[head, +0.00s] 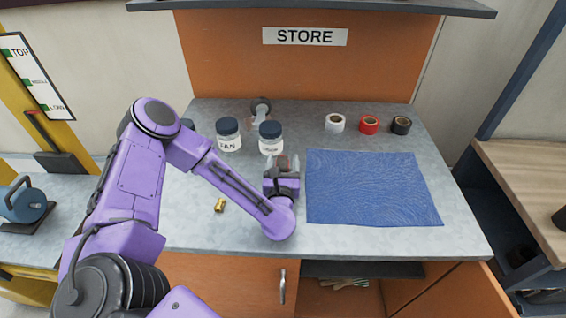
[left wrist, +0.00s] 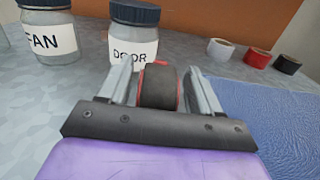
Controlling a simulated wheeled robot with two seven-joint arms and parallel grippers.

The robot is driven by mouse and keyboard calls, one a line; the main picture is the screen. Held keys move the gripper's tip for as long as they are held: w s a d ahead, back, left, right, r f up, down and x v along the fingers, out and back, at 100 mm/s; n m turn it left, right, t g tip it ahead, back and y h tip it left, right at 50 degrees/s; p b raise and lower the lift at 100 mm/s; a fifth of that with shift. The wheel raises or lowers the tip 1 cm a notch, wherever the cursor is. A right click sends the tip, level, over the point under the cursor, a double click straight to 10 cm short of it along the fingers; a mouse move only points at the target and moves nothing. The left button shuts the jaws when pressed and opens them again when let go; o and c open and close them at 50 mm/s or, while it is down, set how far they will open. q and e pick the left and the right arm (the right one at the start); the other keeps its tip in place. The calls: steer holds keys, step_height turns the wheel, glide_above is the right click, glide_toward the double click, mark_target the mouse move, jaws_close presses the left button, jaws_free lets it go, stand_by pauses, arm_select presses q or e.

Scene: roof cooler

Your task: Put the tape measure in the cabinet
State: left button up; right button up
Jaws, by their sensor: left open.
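The tape measure, a rounded black thing with red edges, shows in the left wrist view (left wrist: 158,87) between my left gripper's fingers. My left gripper (head: 283,164) is open, its fingers standing on either side of it, low over the counter left of the blue mat. In the head view the tape measure is mostly hidden by the gripper. The cabinet is under the counter: an orange door with a handle (head: 283,286) is on the left, and an open bay (head: 335,298) with things inside is right of it. My right gripper is not in view.
Jars labelled FAN (head: 228,136) and DOOR (head: 271,139) stand just behind the gripper. A blue mat (head: 372,188) lies to the right. White (head: 335,123), red (head: 369,125) and black (head: 401,125) rolls stand behind it. A small brass piece (head: 220,205) lies front left.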

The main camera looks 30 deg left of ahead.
arm_select(q)
steer(key=shift+w+a+r, duration=0.15)
steer(key=shift+w+a, duration=0.25)
steer(key=shift+w, duration=0.1)
steer(key=shift+w+a, duration=0.15)
jaws_close()
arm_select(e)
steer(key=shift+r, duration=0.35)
arm_select(q)
steer(key=shift+r, duration=0.15)
step_height(320, 180, up, 2)
steer(key=shift+w+r+b, duration=0.1)
steer(key=shift+r+b, duration=0.1)
steer(key=shift+b, duration=0.6)
steer(key=s+d+r+p, duration=0.7)
steer(key=s+r+p, duration=0.2)
steer(key=s, duration=0.3)
steer(key=shift+r, duration=0.6)
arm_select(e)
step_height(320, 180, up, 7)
